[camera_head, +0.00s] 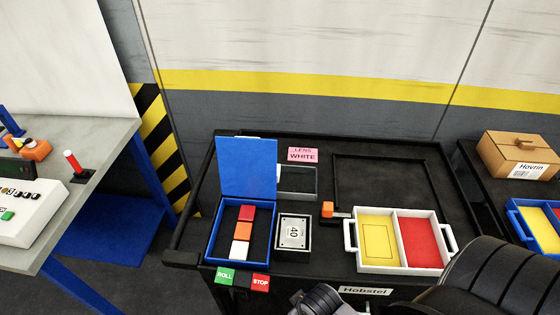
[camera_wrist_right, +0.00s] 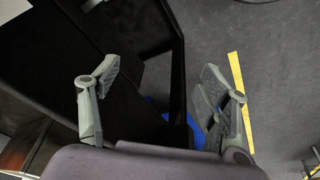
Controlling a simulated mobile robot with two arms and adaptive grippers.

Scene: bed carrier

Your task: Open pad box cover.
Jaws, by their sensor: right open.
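A blue box (camera_head: 212,236) stands at the left end of the black cart top, holding a column of red, orange and white blocks (camera_head: 242,232). Its blue cover (camera_head: 247,167) is raised steeply at the back, so the box is open. In the right wrist view, my right gripper (camera_wrist_right: 160,68) is open with nothing between its fingers. It is over dark surfaces near the cart's edge and the floor, apart from the box. In the head view, part of my right arm is at the bottom right. My left gripper is not in view.
A "40" block (camera_head: 293,233), a grey-rimmed box (camera_head: 298,181), a pink sign (camera_head: 303,154) and a white tray (camera_head: 350,236) with yellow and red compartments share the cart top (camera_head: 375,148). Green ROLL (camera_head: 225,277) and red STOP (camera_head: 261,282) tags are at the front edge.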

